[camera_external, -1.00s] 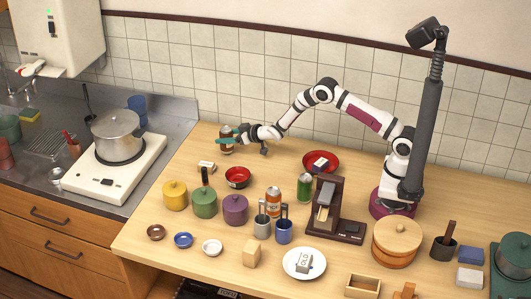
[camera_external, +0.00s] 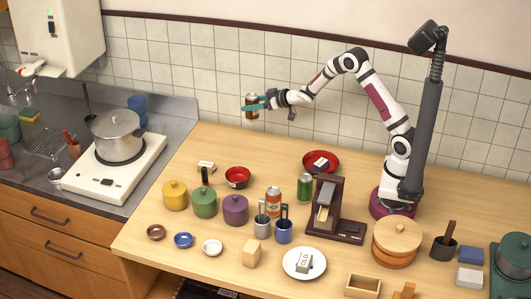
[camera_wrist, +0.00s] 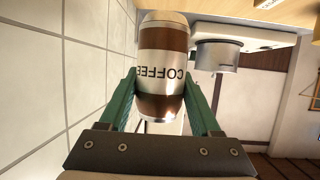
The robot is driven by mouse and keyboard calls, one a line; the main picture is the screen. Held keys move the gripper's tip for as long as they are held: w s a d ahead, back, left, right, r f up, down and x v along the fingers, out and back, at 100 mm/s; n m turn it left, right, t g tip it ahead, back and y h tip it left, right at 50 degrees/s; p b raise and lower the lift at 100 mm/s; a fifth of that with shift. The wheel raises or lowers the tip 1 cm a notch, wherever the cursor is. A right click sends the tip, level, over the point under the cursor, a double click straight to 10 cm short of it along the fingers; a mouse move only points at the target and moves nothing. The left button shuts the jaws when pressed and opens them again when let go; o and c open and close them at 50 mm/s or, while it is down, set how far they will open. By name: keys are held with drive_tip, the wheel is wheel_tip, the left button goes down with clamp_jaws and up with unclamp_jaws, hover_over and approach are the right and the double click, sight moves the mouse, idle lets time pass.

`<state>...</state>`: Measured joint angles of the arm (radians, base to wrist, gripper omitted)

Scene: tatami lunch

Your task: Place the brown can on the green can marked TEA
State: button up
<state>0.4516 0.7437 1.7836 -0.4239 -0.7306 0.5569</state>
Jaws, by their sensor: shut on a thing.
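The brown can (camera_external: 251,107) is held in the air above the back of the table, in front of the tiled wall. My gripper (camera_external: 256,105) is shut on it. In the wrist view the brown can (camera_wrist: 162,65) shows a white band with the word COFFEE, between the two green fingers of my gripper (camera_wrist: 163,100). The green can (camera_external: 304,187) stands upright on the table, to the right of and below my gripper in the outside view. Its marking is too small to read there. The green can does not show in the wrist view.
An orange can (camera_external: 273,201) stands left of the green can. A dark brown stand (camera_external: 328,205) is close on its right. A red bowl (camera_external: 238,177) is farther left. The back left of the table is clear.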

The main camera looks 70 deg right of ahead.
drive_tip(key=s+a+r+n+y, duration=0.3)
drive_tip(key=a+r+n+y, duration=0.25)
drive_tip(key=a, duration=0.35)
drive_tip(key=n+g+y, duration=0.9)
drive_tip(key=n+g, duration=0.2)
drive_tip(key=n, duration=0.1)
hover_over(306, 177)
drive_tip(key=shift+m, duration=0.25)
wheel_tip(306, 177, down, 7)
drive_tip(key=shift+a, duration=0.1)
drive_tip(key=shift+f, duration=0.1)
drive_tip(key=o, duration=1.3)
drive_tip(key=v, duration=0.7)
drive_tip(key=shift+d+r, duration=0.25)
